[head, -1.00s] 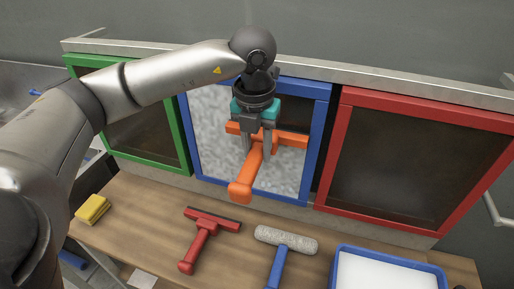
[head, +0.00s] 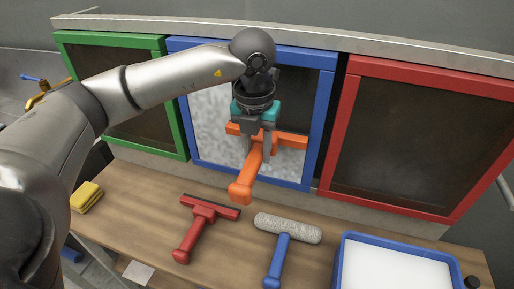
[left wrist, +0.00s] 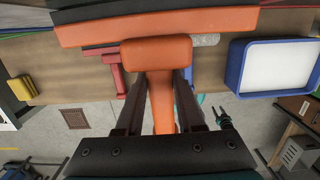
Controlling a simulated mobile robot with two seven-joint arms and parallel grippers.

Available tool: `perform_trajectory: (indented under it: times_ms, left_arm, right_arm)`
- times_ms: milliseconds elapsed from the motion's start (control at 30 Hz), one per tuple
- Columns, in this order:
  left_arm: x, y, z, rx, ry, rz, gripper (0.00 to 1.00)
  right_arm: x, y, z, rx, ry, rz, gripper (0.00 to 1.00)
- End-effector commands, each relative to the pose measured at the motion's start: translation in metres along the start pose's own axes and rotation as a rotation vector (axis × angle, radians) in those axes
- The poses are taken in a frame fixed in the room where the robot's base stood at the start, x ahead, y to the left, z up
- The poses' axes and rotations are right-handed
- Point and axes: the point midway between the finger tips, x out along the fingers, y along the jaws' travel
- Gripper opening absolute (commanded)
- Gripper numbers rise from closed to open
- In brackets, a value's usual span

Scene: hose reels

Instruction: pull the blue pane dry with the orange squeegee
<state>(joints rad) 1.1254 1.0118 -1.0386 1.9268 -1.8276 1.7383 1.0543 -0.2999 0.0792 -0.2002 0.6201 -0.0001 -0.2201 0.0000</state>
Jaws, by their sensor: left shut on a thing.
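The orange squeegee (head: 244,188) is in my left gripper (head: 257,152), shut on its handle; the grip also shows in the left wrist view (left wrist: 160,85). Its wide head (head: 290,140) lies crosswise at the blue pane (head: 215,120), handle pointing down towards me. The blue-framed pane has whitish foam at its left and below the head. A dark, clear area (head: 297,92) shows above the head at the right. My arm and gripper hide part of the pane.
A green-framed pane (head: 175,110) stands left, a red-framed pane (head: 337,130) right. On the wooden bench (head: 140,195) lie a yellow sponge (head: 86,197), a red squeegee (head: 203,222), a roller with blue handle (head: 287,228) and a blue tray (head: 397,240) with white contents.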

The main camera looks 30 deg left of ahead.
Motion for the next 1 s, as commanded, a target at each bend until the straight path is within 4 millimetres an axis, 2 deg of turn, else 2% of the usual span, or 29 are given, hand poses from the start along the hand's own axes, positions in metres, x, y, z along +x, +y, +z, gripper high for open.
perform_trajectory:
  times_ms: [167,500,767,1000]
  left_arm:
    - [0.005,0.0,0.001,-0.002,-0.005,-0.001,0.0]
    - [0.034,0.0,-0.003,-0.001,-0.005,-0.001,0.0]
    - [0.041,0.0,-0.003,-0.001,-0.005,-0.001,0.0]
    - [0.062,0.0,-0.006,-0.001,-0.004,-0.001,0.0]
  right_arm:
    - [0.005,0.0,0.001,0.0,0.0,0.0,0.5]
    - [0.031,0.0,0.003,0.0,0.0,0.0,0.5]
    - [0.036,0.0,0.004,0.0,0.0,0.0,0.5]
    - [0.056,-0.001,0.005,0.0,0.0,0.0,0.5]
